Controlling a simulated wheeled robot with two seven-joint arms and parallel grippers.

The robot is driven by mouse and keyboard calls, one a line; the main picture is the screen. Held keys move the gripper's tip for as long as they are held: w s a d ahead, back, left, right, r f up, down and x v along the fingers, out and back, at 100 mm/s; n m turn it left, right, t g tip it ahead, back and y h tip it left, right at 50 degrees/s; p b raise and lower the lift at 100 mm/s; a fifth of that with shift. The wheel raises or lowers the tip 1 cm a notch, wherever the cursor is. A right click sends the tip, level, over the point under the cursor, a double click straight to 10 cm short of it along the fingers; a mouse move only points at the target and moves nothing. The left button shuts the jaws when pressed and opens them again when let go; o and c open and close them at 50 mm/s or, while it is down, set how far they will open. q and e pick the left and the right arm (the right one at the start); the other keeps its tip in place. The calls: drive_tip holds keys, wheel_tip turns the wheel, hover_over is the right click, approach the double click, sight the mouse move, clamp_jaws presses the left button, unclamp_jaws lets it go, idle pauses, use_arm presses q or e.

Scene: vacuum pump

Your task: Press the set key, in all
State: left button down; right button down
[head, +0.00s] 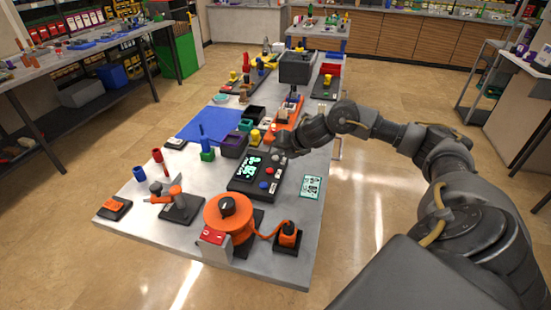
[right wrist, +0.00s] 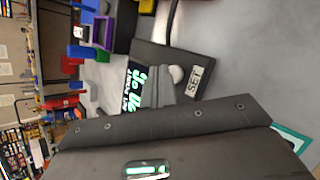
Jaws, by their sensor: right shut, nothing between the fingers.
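The black control box (head: 243,184) lies on the table with a lit display (head: 249,164) and a column of round keys. The set key (right wrist: 177,74) is a pale round button beside a "SET" label (right wrist: 195,81) in the right wrist view. A red key (head: 269,171) and a blue key (head: 264,184) show in the head view. My right gripper (head: 281,145) is shut and empty at the far end of the box. In the right wrist view its fingers (right wrist: 158,84) are close beside the set key; contact cannot be told. My left gripper is not in view.
An orange reel (head: 228,220) stands in front of the box. A purple bin (head: 233,146) and a yellow part (head: 255,137) stand close to its far left. A printed card (head: 312,187) lies to its right. Bare table lies around the card.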

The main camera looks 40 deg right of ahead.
sight(278, 159)
drive_tip(key=shift+f+b, duration=0.35)
drive_tip(key=shift+f, duration=0.25)
idle(0.6)
idle(0.3)
drive_tip(key=shift+r+p, duration=0.7)
drive_tip(key=shift+r, duration=0.1)
drive_tip(key=shift+r, duration=0.15)
wheel_tip(278, 159, up, 5)
drive_tip(key=p, duration=0.4)
idle(0.6)
